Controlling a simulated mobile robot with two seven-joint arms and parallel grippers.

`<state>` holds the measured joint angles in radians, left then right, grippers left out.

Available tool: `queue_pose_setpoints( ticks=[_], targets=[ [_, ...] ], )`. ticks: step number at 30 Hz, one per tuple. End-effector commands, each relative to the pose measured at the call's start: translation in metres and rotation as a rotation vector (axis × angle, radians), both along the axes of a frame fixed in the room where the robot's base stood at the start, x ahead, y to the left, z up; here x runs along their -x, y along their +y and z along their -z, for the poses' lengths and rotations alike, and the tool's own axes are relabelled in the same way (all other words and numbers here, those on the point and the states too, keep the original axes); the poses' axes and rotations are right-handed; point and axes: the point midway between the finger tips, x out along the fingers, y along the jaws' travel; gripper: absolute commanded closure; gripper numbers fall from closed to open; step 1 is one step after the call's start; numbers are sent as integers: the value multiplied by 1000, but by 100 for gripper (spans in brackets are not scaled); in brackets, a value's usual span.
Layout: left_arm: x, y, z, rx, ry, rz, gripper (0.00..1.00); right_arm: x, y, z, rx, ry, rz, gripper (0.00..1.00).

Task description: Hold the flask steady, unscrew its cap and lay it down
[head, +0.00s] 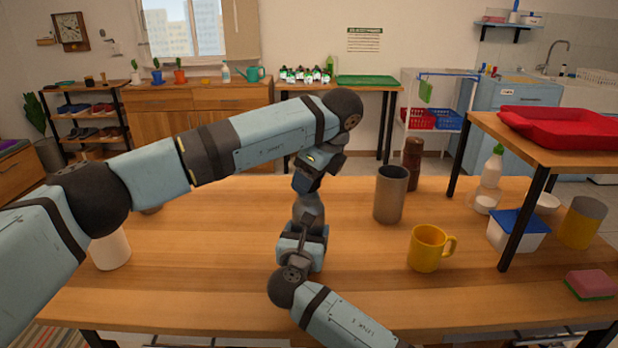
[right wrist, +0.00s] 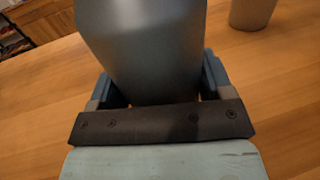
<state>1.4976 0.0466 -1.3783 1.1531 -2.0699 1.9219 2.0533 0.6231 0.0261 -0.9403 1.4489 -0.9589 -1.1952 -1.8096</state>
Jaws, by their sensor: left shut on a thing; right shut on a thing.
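The grey flask (head: 309,208) stands upright near the middle of the wooden table. My right gripper (head: 303,240) is shut around its lower body from the near side. In the right wrist view the flask (right wrist: 145,45) fills the space between the fingers of my right gripper (right wrist: 155,92). My left gripper (head: 307,180) reaches down from above and is shut at the top of the flask, on the cap. The cap itself is hidden by the fingers, so I cannot tell how far it is turned.
A tall grey cup (head: 390,195), a brown grinder (head: 412,160) and a yellow mug (head: 426,249) stand to the right. A raised shelf with a red tray (head: 560,122) is farther right. A white cylinder (head: 110,250) stands at the left. The table front is mostly clear.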

Motion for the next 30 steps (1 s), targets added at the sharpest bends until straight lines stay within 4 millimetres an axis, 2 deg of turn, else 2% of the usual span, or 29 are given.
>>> queue_pose_setpoints(
  ticks=[7,22,30],
  targets=[
    [0,0,-6,0,-1,0,68,0,0,1,0,2,1,70],
    [0,0,-36,0,-1,0,68,0,0,1,0,1,1,70],
    [0,0,-40,0,0,0,68,0,0,1,0,1,1,70]
  ],
)
